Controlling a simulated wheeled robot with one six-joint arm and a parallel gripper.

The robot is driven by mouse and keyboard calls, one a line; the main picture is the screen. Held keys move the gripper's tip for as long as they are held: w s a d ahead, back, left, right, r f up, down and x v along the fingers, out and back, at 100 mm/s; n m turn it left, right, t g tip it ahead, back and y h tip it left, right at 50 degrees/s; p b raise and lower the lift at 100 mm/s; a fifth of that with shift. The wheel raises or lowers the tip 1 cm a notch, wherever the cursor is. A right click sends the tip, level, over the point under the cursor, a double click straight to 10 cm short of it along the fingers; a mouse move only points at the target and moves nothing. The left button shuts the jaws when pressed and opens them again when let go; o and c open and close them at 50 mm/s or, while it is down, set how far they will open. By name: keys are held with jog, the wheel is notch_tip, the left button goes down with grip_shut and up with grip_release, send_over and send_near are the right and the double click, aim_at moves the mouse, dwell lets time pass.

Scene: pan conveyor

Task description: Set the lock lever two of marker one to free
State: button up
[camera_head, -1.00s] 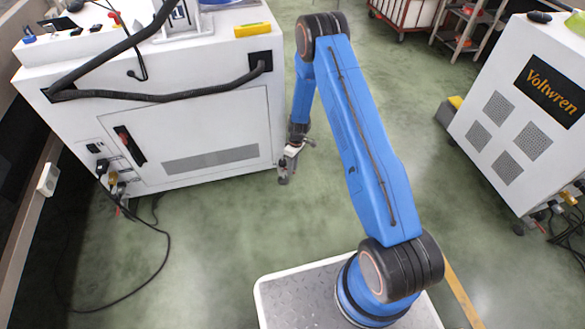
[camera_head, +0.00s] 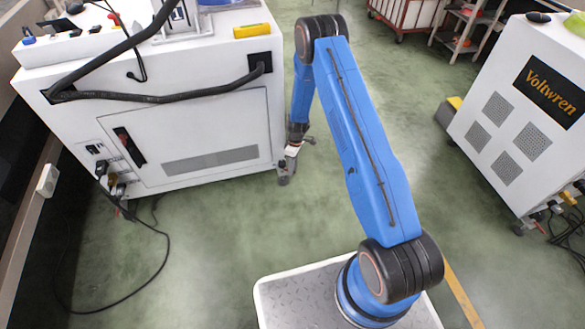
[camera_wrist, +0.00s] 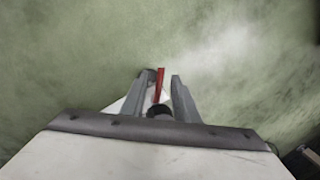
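A narrow red lever (camera_wrist: 160,84) shows in the wrist view between the two fingers of my gripper (camera_wrist: 162,80), closer to the left finger. My gripper is open, with a gap to the right of the lever; whether the left finger touches it I cannot tell. A dark round part (camera_wrist: 159,111) sits between the finger bases. In the head view my gripper (camera_head: 289,156) is low, beside the front right bottom corner of the white machine (camera_head: 215,112), at a caster (camera_head: 284,178). The lever's set position is not clear.
A second caster (camera_head: 309,140) shows behind my gripper. Black cables (camera_head: 165,255) lie on the floor at the left. A white Voltwren cabinet (camera_head: 510,165) stands at the right.

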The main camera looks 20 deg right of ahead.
notch_tip(320, 180, up, 17)
jog(key=w+d, duration=0.2)
jog(key=shift+w, duration=0.35)
dwell(0.4)
